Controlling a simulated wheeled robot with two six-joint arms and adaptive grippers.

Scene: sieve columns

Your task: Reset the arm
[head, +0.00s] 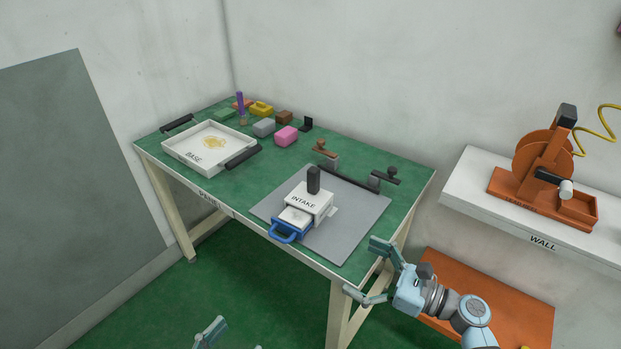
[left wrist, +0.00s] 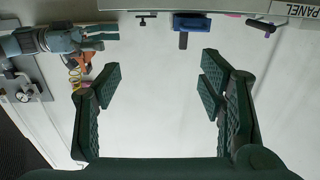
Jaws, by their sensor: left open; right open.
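My right gripper (head: 360,267) is open and empty, in front of the table's right front corner and apart from it. My right arm (left wrist: 60,42) also shows at the upper left of that view. The white INTAKE box (head: 312,205), with a blue-handled drawer (head: 288,230), sits on the grey mat (head: 350,222), apart from both grippers.
A white wall shelf (head: 470,175) at right holds an orange machine (head: 545,165). An orange surface (head: 500,290) lies below. Green floor (head: 250,290) in front is clear.

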